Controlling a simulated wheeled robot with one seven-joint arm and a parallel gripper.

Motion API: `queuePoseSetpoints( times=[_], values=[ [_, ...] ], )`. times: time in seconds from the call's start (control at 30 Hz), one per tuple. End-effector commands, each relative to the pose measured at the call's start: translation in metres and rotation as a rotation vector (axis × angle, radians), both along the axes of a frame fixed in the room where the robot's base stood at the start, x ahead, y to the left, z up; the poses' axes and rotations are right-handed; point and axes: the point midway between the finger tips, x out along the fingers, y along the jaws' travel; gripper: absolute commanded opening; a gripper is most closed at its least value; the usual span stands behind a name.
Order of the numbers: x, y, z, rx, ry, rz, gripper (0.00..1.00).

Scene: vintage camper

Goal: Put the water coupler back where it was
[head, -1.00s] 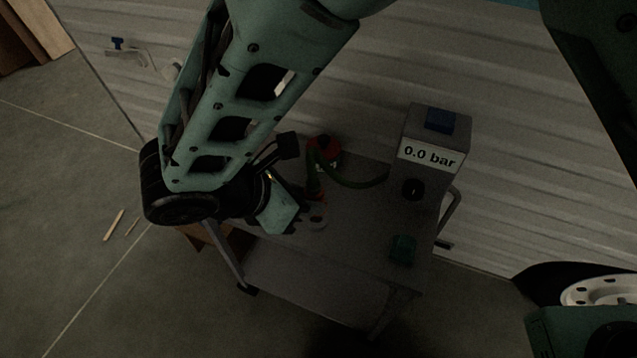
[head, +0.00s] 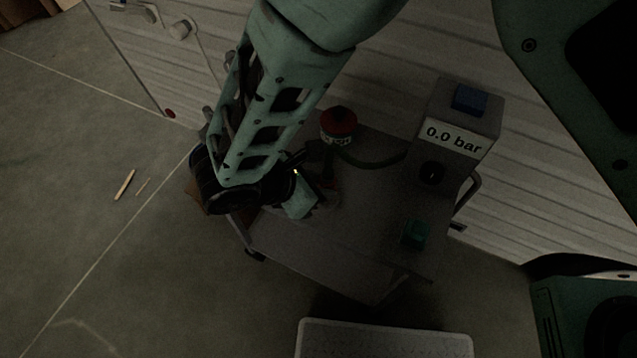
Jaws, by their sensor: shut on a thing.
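The dark water coupler (head: 328,183), with a reddish part near its lower end, stands roughly upright low over the grey cart top. A dark green hose (head: 375,163) runs from it to the gauge box. My gripper (head: 318,197) reaches in from the left and is shut on the coupler. My arm and the gripper body hide part of the grip. It is too dark to tell whether the coupler's lower end touches the cart top.
A red-topped can (head: 338,124) stands just behind the coupler. The gauge box (head: 452,140) reads 0.0 bar at the cart's back right. A green block (head: 415,234) sits at the right front of the grey cart (head: 345,255). The white camper wall (head: 400,60) closes off the back.

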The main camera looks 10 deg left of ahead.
Motion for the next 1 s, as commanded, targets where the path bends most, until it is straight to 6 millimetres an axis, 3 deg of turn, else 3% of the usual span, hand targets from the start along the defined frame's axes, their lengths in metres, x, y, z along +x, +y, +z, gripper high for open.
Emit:
queuePoseSetpoints(
  times=[0.47,0.5,0.57,0.83,1.0],
  values=[
    [0.000,0.000,-0.010,0.000,-0.001,0.001,0.00],
    [0.000,0.000,-0.009,0.000,-0.001,0.001,0.37],
    [0.000,0.000,-0.009,0.000,-0.001,0.001,0.51],
    [0.000,0.000,-0.008,0.000,-0.001,0.001,0.51],
    [-0.003,0.005,0.003,0.003,-0.002,0.002,0.51]
  ],
)
